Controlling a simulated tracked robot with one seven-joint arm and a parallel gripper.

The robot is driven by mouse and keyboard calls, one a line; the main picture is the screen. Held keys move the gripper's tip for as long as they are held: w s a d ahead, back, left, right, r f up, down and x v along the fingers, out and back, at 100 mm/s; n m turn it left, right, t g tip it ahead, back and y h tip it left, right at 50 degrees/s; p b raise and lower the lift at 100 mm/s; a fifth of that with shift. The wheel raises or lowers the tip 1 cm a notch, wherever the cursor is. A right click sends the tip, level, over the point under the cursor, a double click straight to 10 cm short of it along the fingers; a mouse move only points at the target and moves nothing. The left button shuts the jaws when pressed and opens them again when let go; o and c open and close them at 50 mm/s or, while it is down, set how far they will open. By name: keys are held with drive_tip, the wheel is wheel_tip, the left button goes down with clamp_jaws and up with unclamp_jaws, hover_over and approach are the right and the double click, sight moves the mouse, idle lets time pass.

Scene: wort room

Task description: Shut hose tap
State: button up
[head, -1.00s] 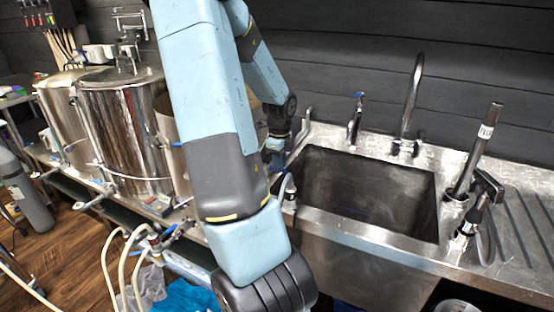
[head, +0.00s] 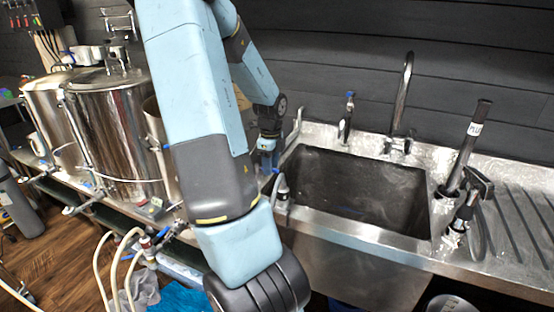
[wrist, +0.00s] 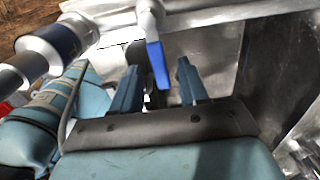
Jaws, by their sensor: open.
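In the wrist view a tap with a blue lever (wrist: 158,64) and a pale metal body (wrist: 149,17) is just ahead of my gripper (wrist: 158,70). In the head view my gripper (head: 267,150) points down at the sink's left edge, partly hidden behind my arm. A grey fitting (head: 282,188) stands just below it there; the lever is not clear in this view.
The sink (head: 355,192) lies right of my gripper. A faucet (head: 403,100) and a blue-topped tap (head: 346,118) stand at its back. Steel kettles (head: 115,130) are on the left, with pale hoses (head: 118,265) below. In the wrist view a dark-banded fitting (wrist: 58,40) is at upper left.

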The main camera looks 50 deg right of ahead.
drive_tip(key=shift+r, duration=0.1)
wheel_tip(320, 180, up, 14)
drive_tip(key=shift+f, duration=0.25)
idle(0.7)
drive_tip(key=w+a+r+n+t+y, duration=0.1)
drive_tip(key=w+a+r+n, duration=0.15)
drive_tip(key=a+n, duration=0.65)
drive_tip(key=w+a+r+n+t, duration=0.1)
drive_tip(key=a+r+n+t, duration=0.15)
drive_tip(key=a+n, duration=0.6)
drive_tip(key=s+a+r+n, duration=0.2)
drive_tip(key=s+a+n, duration=0.1)
drive_tip(key=a+n, duration=0.2)
drive_tip(key=s+a+r+n+t, duration=0.1)
drive_tip(key=s+a+n, duration=0.2)
drive_tip(key=a, duration=0.6)
drive_tip(key=s+a+r+n+t+h, duration=0.1)
drive_tip(key=s+a+r+n, duration=0.1)
drive_tip(key=a+n, duration=0.6)
drive_tip(key=shift+s+r, duration=0.35)
drive_tip(key=shift+s, duration=0.15)
